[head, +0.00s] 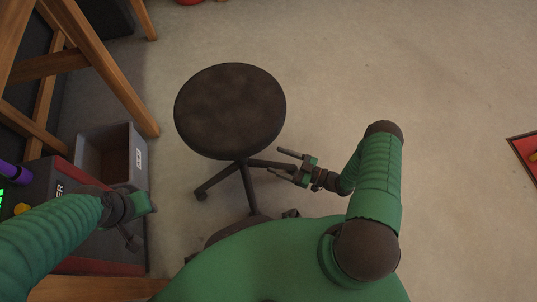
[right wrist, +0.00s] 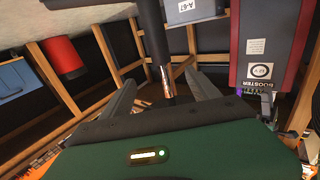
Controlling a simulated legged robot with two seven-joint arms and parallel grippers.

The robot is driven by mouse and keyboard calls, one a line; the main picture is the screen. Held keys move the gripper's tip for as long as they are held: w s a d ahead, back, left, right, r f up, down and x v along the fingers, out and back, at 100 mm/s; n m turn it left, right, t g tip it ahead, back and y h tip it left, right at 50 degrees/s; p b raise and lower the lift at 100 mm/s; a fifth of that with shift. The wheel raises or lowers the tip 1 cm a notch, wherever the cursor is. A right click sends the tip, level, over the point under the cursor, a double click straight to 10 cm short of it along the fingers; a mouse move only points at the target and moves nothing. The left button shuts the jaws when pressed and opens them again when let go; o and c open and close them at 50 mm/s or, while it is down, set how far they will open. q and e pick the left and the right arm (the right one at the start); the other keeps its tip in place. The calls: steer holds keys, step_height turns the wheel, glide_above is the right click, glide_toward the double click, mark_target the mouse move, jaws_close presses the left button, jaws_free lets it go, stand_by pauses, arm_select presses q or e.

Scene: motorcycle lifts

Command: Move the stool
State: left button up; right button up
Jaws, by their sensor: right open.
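The stool (head: 230,108) has a round, dark brown seat and a dark post on a wheeled base, and stands upright on the floor in the head view. My right gripper (head: 276,161) is open just right of the post, below the seat's edge. In the right wrist view the dark stool post (right wrist: 153,42) shows ahead, lined up between the spread fingers of my right gripper (right wrist: 160,82). I cannot tell if they touch it. My left gripper (head: 140,222) is at the lower left, away from the stool; its jaw opening is unclear.
A grey bin (head: 105,155) and a dark red-edged box (head: 60,190) stand at the left beside a wooden frame (head: 100,70). A red-edged item (head: 525,155) lies at the far right. The floor (head: 410,70) behind and right of the stool is clear.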

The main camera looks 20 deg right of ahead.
steer(key=b+x, duration=0.6)
steer(key=x, duration=0.9)
steer(key=shift+a+f, duration=0.1)
steer(key=shift+a, duration=0.15)
steer(key=shift+w+a, duration=0.4)
steer(key=shift+w, duration=0.1)
jaws_close()
